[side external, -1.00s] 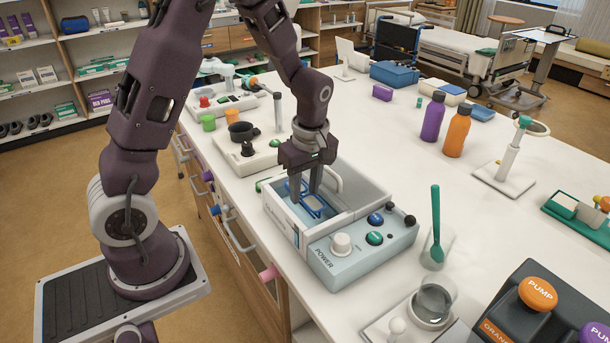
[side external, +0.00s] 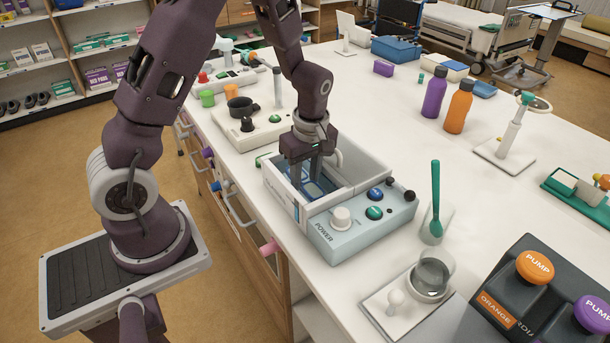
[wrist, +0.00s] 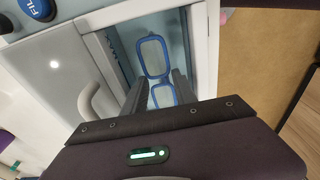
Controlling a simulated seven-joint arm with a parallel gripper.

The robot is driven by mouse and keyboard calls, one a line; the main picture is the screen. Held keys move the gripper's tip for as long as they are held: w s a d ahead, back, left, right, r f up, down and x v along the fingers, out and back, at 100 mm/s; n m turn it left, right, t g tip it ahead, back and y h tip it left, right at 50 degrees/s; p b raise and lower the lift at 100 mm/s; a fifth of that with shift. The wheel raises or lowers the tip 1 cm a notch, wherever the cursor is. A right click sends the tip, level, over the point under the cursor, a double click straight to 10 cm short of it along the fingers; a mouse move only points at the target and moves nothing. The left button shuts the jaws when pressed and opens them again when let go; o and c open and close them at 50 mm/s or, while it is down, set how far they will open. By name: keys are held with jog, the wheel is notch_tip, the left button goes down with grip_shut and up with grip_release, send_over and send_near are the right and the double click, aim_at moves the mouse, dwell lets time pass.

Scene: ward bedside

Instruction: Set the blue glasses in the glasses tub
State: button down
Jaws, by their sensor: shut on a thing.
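The blue glasses (wrist: 153,56) are between my gripper's fingers in the wrist view, with one lens beyond the fingertips and the other partly between them. My gripper (side external: 308,180) is shut on them and reaches down inside the glasses tub (side external: 352,186), an open white and pale-blue box. The glasses (side external: 318,187) are low inside the tub in the side view, partly hidden by the fingers and front wall. I cannot tell whether they touch the tub floor. The tub's wall (wrist: 205,45) runs close beside the glasses in the wrist view.
A control panel with a white POWER knob (side external: 341,217) adjoins the tub. A green spoon in a holder (side external: 436,215) stands to its right. Purple (side external: 434,92) and orange (side external: 458,107) bottles stand farther back.

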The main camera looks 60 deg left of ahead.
jog(key=shift+f, duration=0.5)
dwell(0.7)
jog(key=c, duration=0.7)
grip_release()
jog(key=shift+o, duration=0.2)
jog(key=shift+w+r, duration=0.15)
jog(key=shift+r, duration=1.55)
jog(key=shift+w+r, duration=0.1)
jog(key=shift+r, duration=1.6)
jog(key=shift+s+r, duration=0.2)
jog(key=shift+r, duration=0.4)
jog(key=shift+d+r, duration=0.1)
jog(key=shift+r, duration=0.05)
jog(key=s+d+r+m+t+h, duration=0.1)
jog(key=s+d+r+m, duration=0.2)
jog(key=r, duration=0.2)
jog(key=s+d+r+m+t, duration=0.1)
jog(key=s+d+r+m, duration=0.15)
jog(key=r+m, duration=0.2)
jog(key=s+d+r+m+t, duration=0.1)
jog(key=s+d+r+m, duration=0.1)
jog(key=s+m, duration=0.3)
jog(key=s+d+r+m+t, duration=0.1)
jog(key=s+r+m+t, duration=0.1)
jog(key=s+m, duration=0.3)
jog(key=s+r, duration=0.1)
jog(key=s, duration=0.2)
jog(key=shift+d+r+t, duration=0.3)
jog(key=shift+d+r, duration=0.05)
jog(key=shift+r, duration=0.05)
